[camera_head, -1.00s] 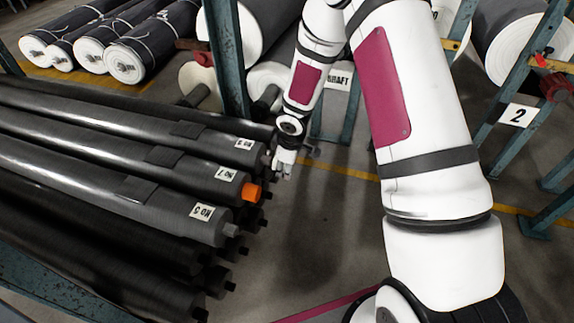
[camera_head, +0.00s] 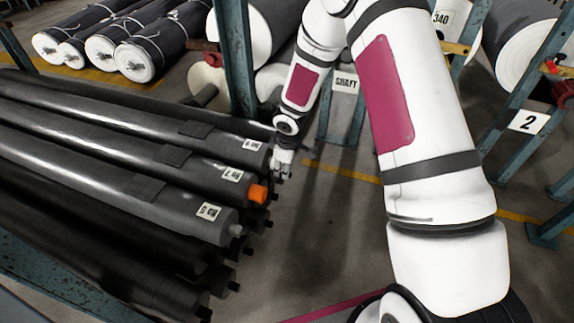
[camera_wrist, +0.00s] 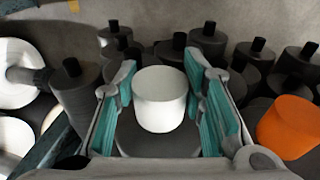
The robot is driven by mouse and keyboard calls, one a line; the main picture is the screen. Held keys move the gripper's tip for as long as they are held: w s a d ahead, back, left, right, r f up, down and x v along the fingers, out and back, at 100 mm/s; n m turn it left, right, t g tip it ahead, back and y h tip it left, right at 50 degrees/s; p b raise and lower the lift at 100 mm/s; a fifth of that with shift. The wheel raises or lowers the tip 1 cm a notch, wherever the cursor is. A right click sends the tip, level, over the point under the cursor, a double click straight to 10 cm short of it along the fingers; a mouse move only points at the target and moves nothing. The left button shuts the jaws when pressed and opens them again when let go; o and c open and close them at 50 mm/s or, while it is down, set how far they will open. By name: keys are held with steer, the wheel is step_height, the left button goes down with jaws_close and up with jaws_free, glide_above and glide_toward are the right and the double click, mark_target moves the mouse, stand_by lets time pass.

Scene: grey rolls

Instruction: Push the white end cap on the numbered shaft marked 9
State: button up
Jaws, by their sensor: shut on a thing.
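My gripper (camera_wrist: 162,100) is shut on the white end cap (camera_wrist: 160,97), with teal-padded fingers on both sides of it. A dark shaft end (camera_wrist: 155,146) shows just below the cap, between the fingers. I cannot tell whether the cap sits on its journal. In the head view my gripper (camera_head: 282,168) is at the end of the farthest upper grey shaft (camera_head: 222,136), whose label (camera_head: 252,145) is too small to read surely. The cap is hidden there.
An orange cap (camera_head: 258,193) is on the neighbouring shaft; it also shows in the wrist view (camera_wrist: 288,127). Several dark shaft ends with journals crowd around my fingers. A teal rack post (camera_head: 236,65) stands behind. Floor to the right of the shaft ends is clear.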

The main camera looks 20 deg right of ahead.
steer(key=shift+w+a, duration=0.35)
steer(key=shift+a, duration=0.1)
steer(key=shift+a, duration=0.1)
steer(key=o, duration=1)
steer(key=shift+w, duration=0.1)
steer(key=shift+r, duration=0.1)
steer(key=v, duration=1.1)
steer(key=shift+r, duration=0.4)
